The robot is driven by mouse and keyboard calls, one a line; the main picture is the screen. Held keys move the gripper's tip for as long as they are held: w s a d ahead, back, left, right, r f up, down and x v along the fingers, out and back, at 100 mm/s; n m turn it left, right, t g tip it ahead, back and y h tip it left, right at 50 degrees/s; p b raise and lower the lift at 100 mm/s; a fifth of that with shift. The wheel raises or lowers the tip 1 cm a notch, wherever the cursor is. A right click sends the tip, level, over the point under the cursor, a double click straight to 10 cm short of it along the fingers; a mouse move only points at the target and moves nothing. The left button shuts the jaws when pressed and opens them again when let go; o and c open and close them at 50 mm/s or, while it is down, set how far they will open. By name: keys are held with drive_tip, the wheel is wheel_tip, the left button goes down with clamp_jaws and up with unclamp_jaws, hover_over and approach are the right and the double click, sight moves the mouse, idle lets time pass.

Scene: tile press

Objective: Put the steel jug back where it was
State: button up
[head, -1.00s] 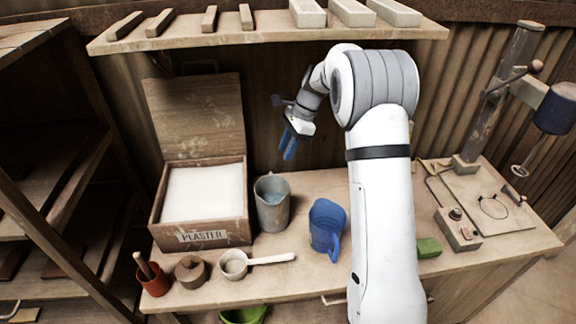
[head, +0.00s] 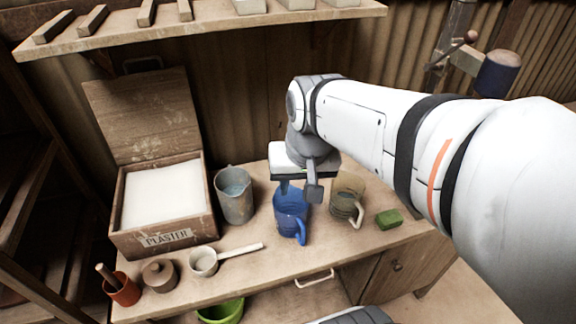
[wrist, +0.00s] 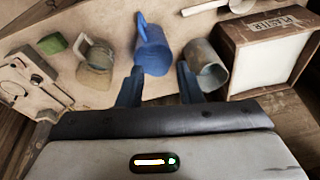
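The steel jug (head: 235,197) is a grey, worn metal jug with bluish liquid inside. It stands upright on the bench, just right of the plaster box, and also shows in the wrist view (wrist: 206,66). My gripper (head: 297,188) is to the right of the steel jug, over the blue jug (head: 290,216). In the wrist view my gripper's two blue fingers (wrist: 159,84) are spread apart with nothing held between them. The blue jug (wrist: 152,50) appears beyond the gap, and the steel jug beyond the right finger. I cannot tell whether a finger touches the blue jug.
A clear jug (head: 346,203) stands right of the blue jug, with a green block (head: 389,219) farther right. The open plaster box (head: 160,232) is left. A ladle (head: 205,261), lidded pot (head: 160,275) and red cup (head: 122,289) line the front left. A shelf (head: 200,31) hangs above.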

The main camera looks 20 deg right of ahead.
drive_tip(key=shift+n+t, duration=0.3)
drive_tip(key=shift+n, duration=0.6)
drive_tip(key=s, duration=0.1)
drive_tip(key=s+f, duration=0.1)
drive_tip(key=s, duration=0.2)
drive_tip(key=shift+d+f, duration=0.2)
drive_tip(key=shift+d, duration=0.1)
